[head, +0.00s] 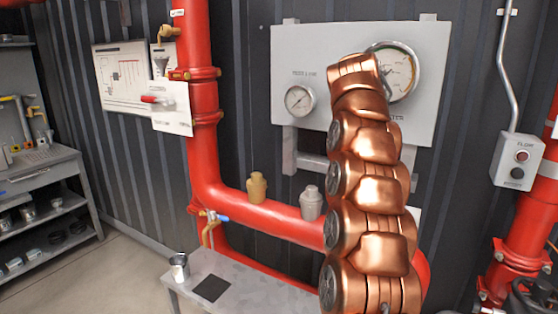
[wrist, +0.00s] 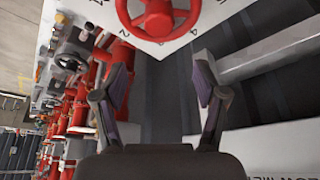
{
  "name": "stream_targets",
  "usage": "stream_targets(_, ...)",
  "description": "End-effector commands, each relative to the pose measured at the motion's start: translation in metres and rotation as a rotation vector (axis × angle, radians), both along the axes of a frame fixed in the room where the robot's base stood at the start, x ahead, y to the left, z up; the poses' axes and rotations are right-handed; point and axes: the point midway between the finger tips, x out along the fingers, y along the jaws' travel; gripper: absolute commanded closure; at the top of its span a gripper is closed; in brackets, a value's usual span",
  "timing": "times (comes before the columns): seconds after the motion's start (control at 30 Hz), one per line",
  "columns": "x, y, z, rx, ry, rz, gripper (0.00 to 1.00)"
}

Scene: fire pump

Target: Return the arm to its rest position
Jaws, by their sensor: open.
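My copper-coloured arm (head: 370,190) rises from the bottom right of the head view and reaches up in front of the grey gauge panel. Its upper end covers part of the large gauge (head: 398,72). My gripper is hidden in the head view. In the wrist view my gripper (wrist: 160,85) is open, its two dark fingers spread apart with nothing between them. A red handwheel (wrist: 160,14) on a white numbered dial plate (wrist: 203,12) shows beyond the fingertips; I cannot tell its distance.
A grey panel (head: 340,40) carries a small gauge (head: 300,100). A red pipe (head: 203,130) runs down and right behind my arm. A low bench (head: 225,270) holds a metal cup (head: 179,267). A shelf unit (head: 40,185) stands left. Open floor lies between shelf and bench.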

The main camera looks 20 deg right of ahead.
Motion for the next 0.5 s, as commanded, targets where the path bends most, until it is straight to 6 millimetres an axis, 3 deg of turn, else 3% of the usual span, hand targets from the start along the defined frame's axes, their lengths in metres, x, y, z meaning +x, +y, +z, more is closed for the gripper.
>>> stream_targets(0.27,0.002,0.013,0.002,0.01,0.014,0.067,0.29)
stream_targets(0.5,0.005,0.067,-0.001,0.053,0.088,0.345,0.29)
